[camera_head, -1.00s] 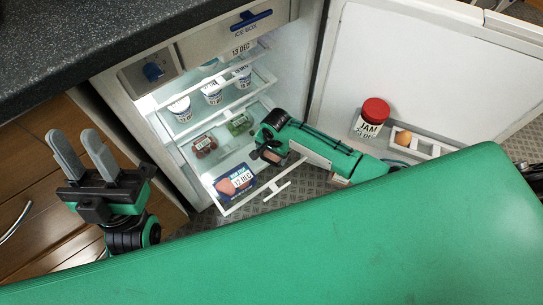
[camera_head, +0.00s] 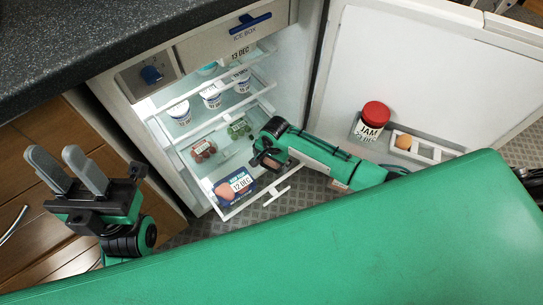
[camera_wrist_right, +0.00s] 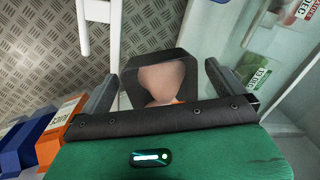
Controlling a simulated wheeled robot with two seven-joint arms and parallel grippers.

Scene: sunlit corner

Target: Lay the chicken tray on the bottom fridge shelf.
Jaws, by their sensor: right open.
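A dark tray of pink meat, seemingly the chicken tray (camera_wrist_right: 165,78), lies between the fingers of my right gripper (camera_wrist_right: 160,92) in the right wrist view. The fingers are open; contact with its sides is unclear. In the head view the right gripper (camera_head: 262,160) and the small tray (camera_head: 272,161) are at the front right of the bottom fridge shelf (camera_head: 257,199). Whether the tray rests on anything is hidden. A blue pack with pink contents (camera_head: 235,186), labelled 12 DEC, lies on that shelf's left part. My left gripper (camera_head: 68,165) is open and empty, outside the fridge.
Red (camera_head: 203,150) and green (camera_head: 238,129) food packs lie on the shelf above, with white pots (camera_head: 211,98) higher up. The open door (camera_head: 420,80) holds a jam jar (camera_head: 371,120) and an egg (camera_head: 403,142). A dark worktop (camera_head: 90,45) borders the left.

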